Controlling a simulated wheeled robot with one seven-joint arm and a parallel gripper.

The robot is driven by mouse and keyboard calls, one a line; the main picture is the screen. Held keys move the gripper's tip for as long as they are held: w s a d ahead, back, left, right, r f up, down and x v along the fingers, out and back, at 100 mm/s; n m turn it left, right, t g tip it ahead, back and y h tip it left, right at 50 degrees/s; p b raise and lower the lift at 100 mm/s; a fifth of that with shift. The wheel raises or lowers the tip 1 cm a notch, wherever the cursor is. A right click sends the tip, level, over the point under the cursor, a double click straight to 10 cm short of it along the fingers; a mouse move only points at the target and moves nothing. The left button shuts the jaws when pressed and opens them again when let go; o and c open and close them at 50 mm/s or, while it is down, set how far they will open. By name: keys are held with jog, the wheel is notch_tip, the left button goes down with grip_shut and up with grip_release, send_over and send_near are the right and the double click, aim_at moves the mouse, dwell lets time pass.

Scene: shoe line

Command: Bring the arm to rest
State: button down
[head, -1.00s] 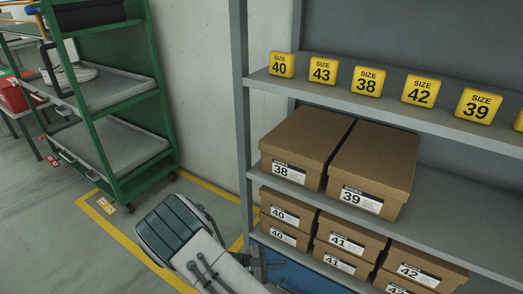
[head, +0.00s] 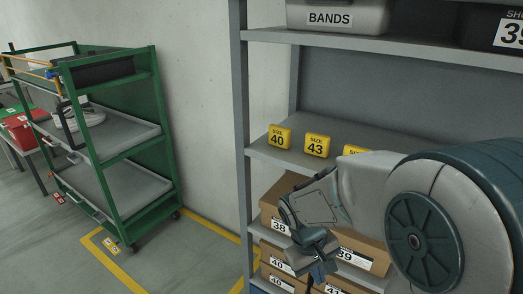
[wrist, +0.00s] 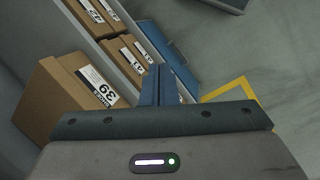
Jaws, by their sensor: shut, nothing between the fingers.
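My arm crosses the right side of the head view, in front of the shelf. My gripper (head: 318,278) points downward in front of the brown shoe boxes. In the wrist view the two blue fingers (wrist: 157,84) are together, with nothing between them. A size 39 box (wrist: 70,97) shows left of the fingers in the wrist view. It is partly hidden behind my arm in the head view. I cannot tell the exact gap between gripper and boxes.
The grey shelf (head: 240,120) holds yellow size blocks (head: 317,146) and a grey BANDS bin (head: 338,16). A green cart (head: 115,150) stands at the left, by the wall.

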jog(key=s+d+r+m+t+y+p, duration=0.1)
jog(key=s+r+m+p, duration=0.1)
jog(key=r, duration=0.6)
jog(key=s+d+r+m+t+y+p, duration=0.1)
jog(key=s+r+p, duration=0.3)
jog(key=r, duration=0.4)
jog(key=shift+s+m+t+y+p, duration=0.3)
jog(key=shift+s+m+t+y, duration=0.3)
jog(key=shift+s+m+t, duration=0.15)
jog(key=shift+a, duration=0.15)
